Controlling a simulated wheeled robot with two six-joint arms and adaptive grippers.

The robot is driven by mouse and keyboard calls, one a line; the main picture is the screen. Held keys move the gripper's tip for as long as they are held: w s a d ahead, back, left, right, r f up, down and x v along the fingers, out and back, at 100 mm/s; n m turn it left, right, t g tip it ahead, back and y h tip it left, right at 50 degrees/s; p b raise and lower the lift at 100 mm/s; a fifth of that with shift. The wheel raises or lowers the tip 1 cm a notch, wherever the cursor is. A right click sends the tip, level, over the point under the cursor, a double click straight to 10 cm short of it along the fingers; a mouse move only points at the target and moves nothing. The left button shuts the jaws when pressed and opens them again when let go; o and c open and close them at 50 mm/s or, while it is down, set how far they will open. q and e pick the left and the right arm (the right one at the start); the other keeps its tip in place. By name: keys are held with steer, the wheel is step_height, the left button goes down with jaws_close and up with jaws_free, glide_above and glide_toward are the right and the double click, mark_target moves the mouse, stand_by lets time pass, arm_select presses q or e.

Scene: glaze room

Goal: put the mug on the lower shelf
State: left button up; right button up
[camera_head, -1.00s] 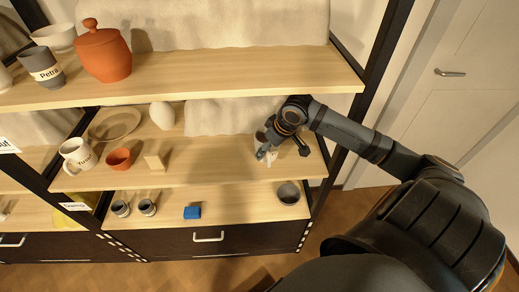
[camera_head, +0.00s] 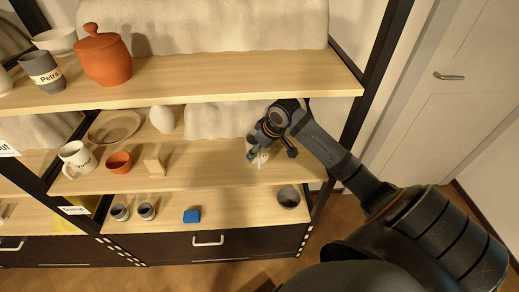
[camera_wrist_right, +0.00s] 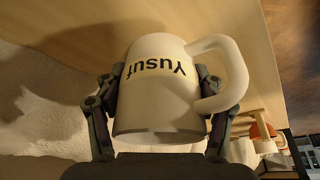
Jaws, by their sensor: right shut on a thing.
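A cream mug (camera_wrist_right: 158,105) with the name "Yusuf" fills the right wrist view, its handle on the right side of the picture. My right gripper (camera_wrist_right: 160,78) is shut on the mug's body, one finger on each side. In the head view my right gripper (camera_head: 265,148) is over the right part of the middle shelf (camera_head: 215,178), mostly covering the mug (camera_head: 257,156). I cannot tell whether the mug touches the board. The lower shelf (camera_head: 240,205) lies below, above a dark drawer. My left gripper is not in view.

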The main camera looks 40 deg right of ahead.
mark_target(267, 157)
steer(key=o, duration=1.4)
steer(key=shift+a, duration=0.1)
steer(key=shift+s+r, duration=0.1)
steer(key=shift+r, duration=0.25)
steer(key=s, duration=0.1)
steer(key=s+d, duration=0.1)
steer(key=s+r+p, duration=0.1)
steer(key=s, duration=0.1)
steer(key=shift+d, duration=0.3)
steer(key=shift+s+d+p, duration=0.2)
steer(key=shift+s+p, duration=0.45)
steer(key=shift+p, duration=0.1)
steer(key=s+p, duration=0.1)
steer(key=p, duration=0.2)
steer(key=s+p, duration=0.2)
steer(key=p, duration=0.1)
steer(key=s+p, duration=0.2)
steer(key=p, duration=0.1)
steer(key=shift+s+d+r, duration=0.15)
steer(key=shift+s+d, duration=0.1)
steer(key=shift+d, duration=0.05)
steer(key=shift+s+d+f+p, duration=0.15)
steer(key=shift+s+f+p, duration=0.2)
steer(key=shift+s+p, duration=0.25)
